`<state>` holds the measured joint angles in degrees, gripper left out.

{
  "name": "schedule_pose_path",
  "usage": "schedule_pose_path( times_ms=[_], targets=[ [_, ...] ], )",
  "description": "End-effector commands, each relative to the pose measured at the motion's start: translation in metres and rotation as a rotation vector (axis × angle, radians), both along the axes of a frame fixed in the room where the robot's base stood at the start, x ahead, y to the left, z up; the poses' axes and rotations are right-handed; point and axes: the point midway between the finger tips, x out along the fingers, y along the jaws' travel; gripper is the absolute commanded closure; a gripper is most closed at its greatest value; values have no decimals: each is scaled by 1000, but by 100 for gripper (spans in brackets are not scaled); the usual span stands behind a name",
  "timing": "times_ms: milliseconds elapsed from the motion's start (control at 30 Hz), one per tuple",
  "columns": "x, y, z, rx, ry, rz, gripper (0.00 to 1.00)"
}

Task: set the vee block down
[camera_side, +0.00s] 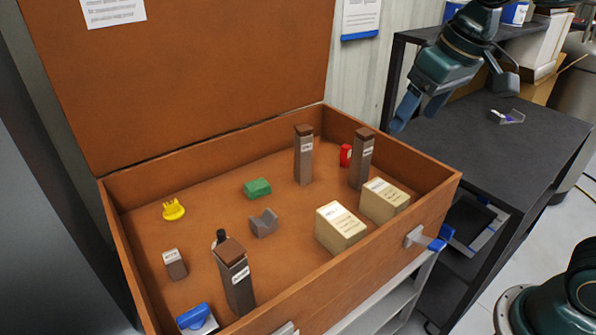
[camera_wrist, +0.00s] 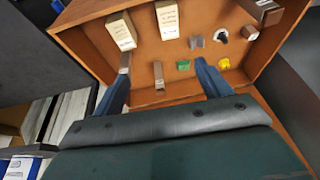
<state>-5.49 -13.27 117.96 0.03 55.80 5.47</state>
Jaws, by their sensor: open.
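The grey vee block (camera_side: 264,223) sits on the floor of the open brown chest (camera_side: 140,174), near its middle, with its notch facing up. The vee block also shows in the wrist view (camera_wrist: 196,41), beyond the right finger's tip. My gripper (camera_side: 420,107) is raised above the chest's right rear side, well apart from the vee block. In the wrist view my gripper (camera_wrist: 162,85) has its two blue fingers spread wide, with nothing held between them.
A green block (camera_side: 257,187) and a yellow piece (camera_side: 173,210) lie near the vee block. Tall brown posts (camera_side: 303,158), (camera_side: 234,280) and two cream boxes (camera_side: 340,229) stand around it. A red item (camera_side: 345,155) is at the back. A dark bench (camera_side: 500,150) stands right.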

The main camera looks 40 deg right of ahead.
Motion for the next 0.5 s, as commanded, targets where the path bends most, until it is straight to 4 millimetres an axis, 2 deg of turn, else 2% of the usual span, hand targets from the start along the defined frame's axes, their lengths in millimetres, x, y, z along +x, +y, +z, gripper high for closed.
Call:
schedule_pose_path(
  times_ms=[33,200,500],
  targets=[
    [-13,-4,1,-1,-16,-2,24],
    [-53,-14,-3,-7,-56,-4,24],
    [-115,-27,-24,-23,-123,-7,24]
  ],
)
